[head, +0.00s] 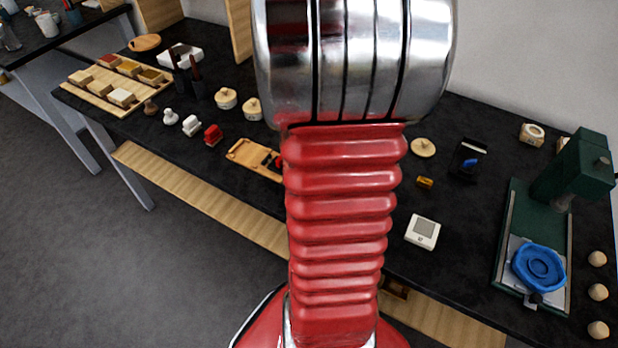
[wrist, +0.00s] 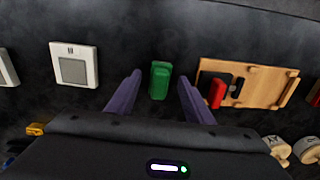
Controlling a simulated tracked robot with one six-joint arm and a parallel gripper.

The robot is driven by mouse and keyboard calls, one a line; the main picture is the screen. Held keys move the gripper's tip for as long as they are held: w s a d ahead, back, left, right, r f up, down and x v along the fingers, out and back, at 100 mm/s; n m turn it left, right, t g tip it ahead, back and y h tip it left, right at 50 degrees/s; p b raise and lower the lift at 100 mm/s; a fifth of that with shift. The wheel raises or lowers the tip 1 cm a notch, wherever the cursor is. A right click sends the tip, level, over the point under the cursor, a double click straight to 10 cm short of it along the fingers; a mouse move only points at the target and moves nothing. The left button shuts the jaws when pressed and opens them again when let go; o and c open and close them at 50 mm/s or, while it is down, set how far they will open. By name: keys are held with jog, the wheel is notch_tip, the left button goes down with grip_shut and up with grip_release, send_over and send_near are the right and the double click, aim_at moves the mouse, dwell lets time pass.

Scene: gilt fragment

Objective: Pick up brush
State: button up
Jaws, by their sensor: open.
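My gripper (wrist: 160,76) shows in the wrist view with its two purple fingers apart. A small green block-like thing (wrist: 160,82) lies on the dark bench between the fingertips, with clear gaps on both sides. I cannot tell whether it is the brush. A red-and-black piece (wrist: 217,93) rests on a wooden tray (wrist: 268,84) just right of the right finger. In the head view my arm hides the gripper and the green thing. Dark upright pieces with reddish-brown tops (head: 185,75) stand at the left back; I cannot tell whether they are brushes.
A white square device (wrist: 75,66) lies left of the gripper, and a small amber block (wrist: 37,129) is nearer. In the head view, a green machine (head: 575,175) with a blue round part (head: 538,267) stands at right. Wooden trays with blocks (head: 118,82) sit at left.

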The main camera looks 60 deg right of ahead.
jog(key=shift+f, duration=0.55)
jog(key=c, duration=1.1)
jog(key=shift+r, duration=0.15)
jog(key=shift+c, duration=0.2)
notch_tip(320, 180, up, 10)
jog(key=shift+f, duration=0.1)
